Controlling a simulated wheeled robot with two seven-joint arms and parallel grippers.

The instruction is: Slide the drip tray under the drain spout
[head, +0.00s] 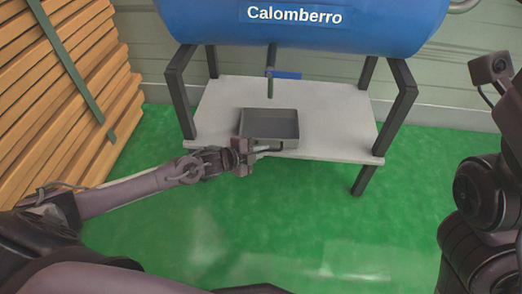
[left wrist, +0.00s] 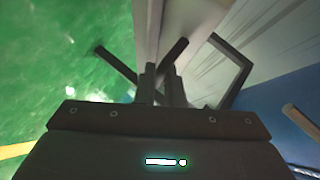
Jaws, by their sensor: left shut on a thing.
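The grey rectangular drip tray (head: 285,130) lies on the white shelf under the blue tank and looks empty. The drain spout (head: 270,93) is a thin dark pipe with a blue handle (head: 287,75), hanging from the tank. In the head view its lower end is just above the tray's back rim, with a small gap in the picture; their depth relation is unclear. My left gripper (head: 246,151) is at the tray's front edge, shut on it. In the left wrist view the fingers (left wrist: 166,88) are close together, the grip itself unclear. My right gripper's fingers do not show.
The white shelf (head: 335,130) has bare room on both sides of the tray. Black legs (head: 180,95) stand at its corners, below the blue tank (head: 300,30). Wooden slats (head: 50,110) stack at the left. The green floor (head: 300,220) in front is clear.

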